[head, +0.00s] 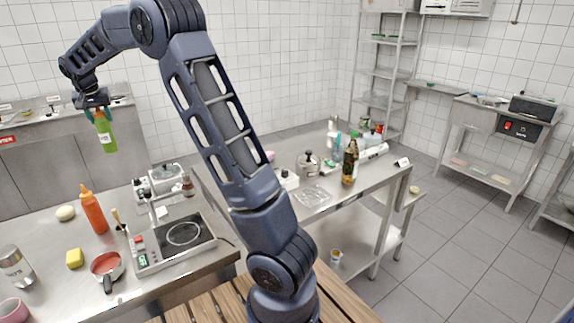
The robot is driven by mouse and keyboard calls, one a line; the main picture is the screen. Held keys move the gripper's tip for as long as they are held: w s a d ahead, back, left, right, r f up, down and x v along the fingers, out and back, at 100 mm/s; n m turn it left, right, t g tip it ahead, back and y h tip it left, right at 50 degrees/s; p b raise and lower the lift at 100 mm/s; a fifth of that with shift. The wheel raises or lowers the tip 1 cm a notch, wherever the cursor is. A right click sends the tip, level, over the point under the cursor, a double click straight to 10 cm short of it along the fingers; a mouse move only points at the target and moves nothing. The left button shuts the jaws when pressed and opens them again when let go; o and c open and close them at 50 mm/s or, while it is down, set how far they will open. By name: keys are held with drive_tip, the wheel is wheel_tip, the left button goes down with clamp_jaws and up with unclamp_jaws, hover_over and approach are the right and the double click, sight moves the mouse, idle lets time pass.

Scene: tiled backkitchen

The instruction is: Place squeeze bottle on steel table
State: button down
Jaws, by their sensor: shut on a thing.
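My gripper (93,99) is at the upper left of the head view, shut on a green squeeze bottle (106,135). The bottle hangs below the fingers, slightly tilted, with a pale label on its side. It appears in the air above the steel table (50,238) at the lower left. An orange squeeze bottle (94,212) stands upright on that table, apart from my gripper. The grip is small in the picture, and the bottle's top is partly hidden by the fingers.
A second steel table (330,205) at the centre right is crowded.

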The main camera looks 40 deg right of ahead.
drive_tip(key=s+d+m+h, duration=0.15)
drive_tip(key=s+d, duration=0.35)
drive_tip(key=d, duration=0.8)
drive_tip(key=s+d+m+g, duration=0.1)
drive_tip(key=s+d+m, duration=0.3)
drive_tip(key=d, duration=0.9)
drive_tip(key=s+d+m+h, duration=0.15)
drive_tip(key=s+d, duration=0.35)
drive_tip(key=d, duration=0.8)
wheel_tip(320, 180, down, 20)
drive_tip(key=shift+s+a+y, duration=0.2)
drive_tip(key=shift+a+y, duration=0.05)
drive_tip(key=shift+y, duration=0.05)
drive_tip(key=shift+f, duration=0.25)
drive_tip(key=c, duration=0.7)
unclamp_jaws()
drive_tip(key=shift+c, duration=0.2)
